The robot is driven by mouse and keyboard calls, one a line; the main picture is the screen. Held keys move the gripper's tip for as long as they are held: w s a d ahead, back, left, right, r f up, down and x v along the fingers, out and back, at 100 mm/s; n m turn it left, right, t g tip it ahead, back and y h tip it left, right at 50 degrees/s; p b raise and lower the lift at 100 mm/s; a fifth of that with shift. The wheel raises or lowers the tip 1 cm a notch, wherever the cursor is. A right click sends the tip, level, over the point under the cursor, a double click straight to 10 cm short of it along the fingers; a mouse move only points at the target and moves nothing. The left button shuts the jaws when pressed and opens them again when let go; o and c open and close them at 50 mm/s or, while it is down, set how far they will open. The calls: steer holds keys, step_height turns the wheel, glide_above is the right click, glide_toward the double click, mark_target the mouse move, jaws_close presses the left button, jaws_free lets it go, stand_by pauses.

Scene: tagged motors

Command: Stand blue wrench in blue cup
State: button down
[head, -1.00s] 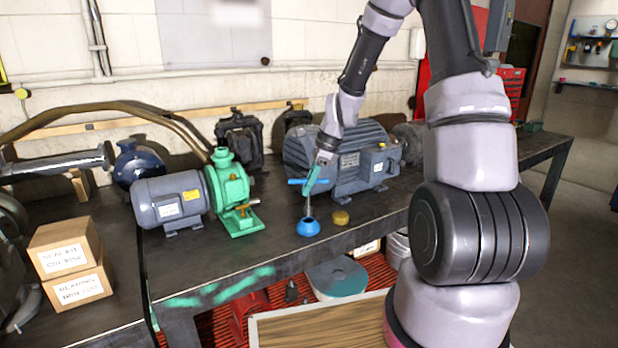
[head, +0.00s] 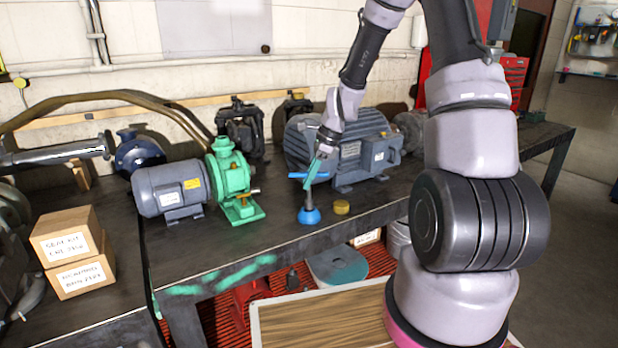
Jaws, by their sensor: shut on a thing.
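The blue wrench (head: 297,175) has a blue crossbar handle and a dark shaft pointing down. My gripper (head: 314,175) is shut on it near the handle, above the bench. The wrench stands nearly upright. The small blue cup (head: 309,217) sits on the bench directly below it. The lower end of the shaft meets the cup's top in the picture; whether it is inside or just above or behind the rim is too small to tell.
A yellow-brown round piece (head: 342,207) lies right of the cup. A large grey-blue motor (head: 350,155) stands behind, and a green pump (head: 232,180) with a grey motor (head: 172,190) to the left. The bench (head: 275,235) is clear in front of the cup.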

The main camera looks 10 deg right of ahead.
steer(key=shift+f, duration=1.6)
steer(key=c, duration=0.7)
jaws_free()
steer(key=shift+r, duration=3.05)
step_height(320, 180, up, 10)
glide_above(309, 199)
steer(key=d, duration=0.4)
steer(key=shift+s+d, duration=0.1)
steer(key=shift+d, duration=0.05)
